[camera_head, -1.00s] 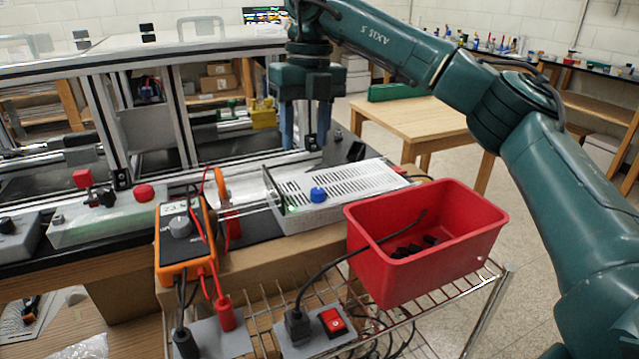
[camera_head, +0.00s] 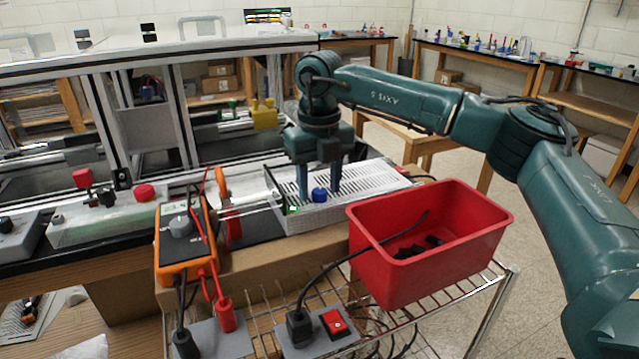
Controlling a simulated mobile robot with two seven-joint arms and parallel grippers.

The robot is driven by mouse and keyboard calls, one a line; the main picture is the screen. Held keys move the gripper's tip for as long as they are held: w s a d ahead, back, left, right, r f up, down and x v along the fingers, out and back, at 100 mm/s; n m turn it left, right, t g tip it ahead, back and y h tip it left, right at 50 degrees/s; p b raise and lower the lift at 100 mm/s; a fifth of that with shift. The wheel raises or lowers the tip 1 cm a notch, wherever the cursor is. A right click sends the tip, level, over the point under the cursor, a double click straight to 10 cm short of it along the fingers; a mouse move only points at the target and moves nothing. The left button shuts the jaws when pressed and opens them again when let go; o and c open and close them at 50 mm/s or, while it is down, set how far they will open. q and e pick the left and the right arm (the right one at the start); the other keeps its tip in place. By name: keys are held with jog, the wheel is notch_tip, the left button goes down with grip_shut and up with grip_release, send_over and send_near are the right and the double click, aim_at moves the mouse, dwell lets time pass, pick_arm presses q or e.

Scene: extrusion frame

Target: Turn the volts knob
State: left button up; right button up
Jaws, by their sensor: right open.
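The power supply (camera_head: 350,203) is a white perforated metal box on the cardboard-topped bench. A blue knob (camera_head: 319,194) stands on its top near the left end. No lettering on the knob can be read, so I cannot tell that it is the volts one. My right gripper (camera_head: 319,192) points down over it, with blue fingers apart, one to the left and one to the right of the knob in the picture. The gripper is open. Whether the fingers touch the knob cannot be told. My left gripper is not in view.
An orange multimeter (camera_head: 184,238) with red and black leads stands left of the supply. A red bin (camera_head: 430,284) with dark pieces stands close on the right. A red switch (camera_head: 335,322) and black plug (camera_head: 299,327) sit in front. An aluminium extrusion frame (camera_head: 107,124) stands behind.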

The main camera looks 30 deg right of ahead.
jog(key=shift+f, duration=0.25)
jog(key=c, duration=1)
